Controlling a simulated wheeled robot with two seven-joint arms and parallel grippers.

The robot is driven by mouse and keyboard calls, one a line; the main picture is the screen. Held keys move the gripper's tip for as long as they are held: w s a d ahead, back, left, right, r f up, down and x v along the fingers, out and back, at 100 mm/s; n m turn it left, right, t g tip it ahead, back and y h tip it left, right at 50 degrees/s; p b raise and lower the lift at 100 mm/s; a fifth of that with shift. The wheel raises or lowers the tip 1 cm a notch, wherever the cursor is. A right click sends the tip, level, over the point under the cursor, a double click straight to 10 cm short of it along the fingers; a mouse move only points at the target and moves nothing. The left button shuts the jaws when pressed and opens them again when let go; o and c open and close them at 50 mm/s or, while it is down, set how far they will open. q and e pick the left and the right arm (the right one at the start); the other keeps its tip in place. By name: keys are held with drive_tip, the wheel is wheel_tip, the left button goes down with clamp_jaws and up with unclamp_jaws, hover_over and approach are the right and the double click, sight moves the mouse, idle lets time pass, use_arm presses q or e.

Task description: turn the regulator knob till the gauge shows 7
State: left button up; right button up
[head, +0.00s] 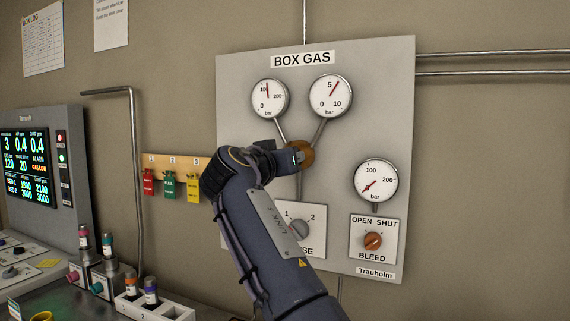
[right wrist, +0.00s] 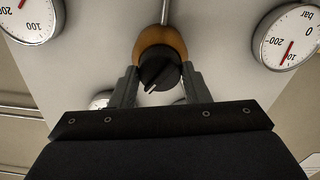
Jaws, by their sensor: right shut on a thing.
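The box gas panel (head: 235,120) carries the brass regulator (head: 306,151) at its middle, mostly behind my right gripper (head: 294,157) in the head view. In the right wrist view, the black regulator knob (right wrist: 160,69) with a white pointer line sits between the fingers of my right gripper (right wrist: 160,82), which is shut on it. The pointer slants to the lower left there. The 0 to 10 bar gauge (head: 330,96), above right of the regulator, has its red needle a little past 5, at about 6. My left gripper is in neither view.
A 200 bar gauge (head: 269,98) is at upper left. Another gauge (head: 376,180) is above the orange bleed knob (head: 373,241). A grey selector knob (head: 299,229) is below the regulator, partly beside my arm. Tags (head: 167,185) hang on a board at left.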

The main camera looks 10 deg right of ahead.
drive_tip(key=shift+f+m, duration=0.1)
drive_tip(key=shift+m, duration=1.9)
drive_tip(key=o, duration=1)
drive_tip(key=shift+b, duration=0.3)
drive_tip(key=b+v, duration=0.2)
drive_tip(key=v, duration=0.5)
drive_tip(key=shift+s+a+b, duration=0.25)
drive_tip(key=shift+s+b, duration=0.1)
drive_tip(key=shift+b, duration=0.05)
